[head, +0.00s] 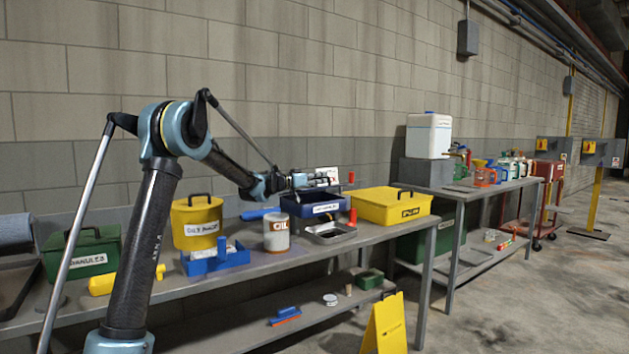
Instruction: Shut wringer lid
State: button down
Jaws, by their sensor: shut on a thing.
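The wringer appears to be the dark blue box (312,206) with a white label, standing on the long bench. A dark bar with a red knob (351,177) shows just above its right side and seems to be its lid handle. My gripper (333,181) reaches in from the left above the blue box. It is shut, seemingly on the lid handle; the fingers are small and the exact grip is hard to see. How far the lid stands open cannot be told, as my gripper and wrist cover much of it.
A yellow box (395,208) stands close to the right, with a grey tray (330,235) and red cylinder (353,217) in front. An oil can (277,234), yellow bucket (197,225) and blue caddy (216,263) stand left. A yellow floor sign (385,325) stands before the bench.

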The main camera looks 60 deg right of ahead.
jog(key=shift+w, duration=0.2)
jog(key=c, duration=1.7)
grip_release()
jog(key=shift+o, duration=0.2)
jog(key=shift+w+f, duration=0.1)
jog(key=v, duration=1.2)
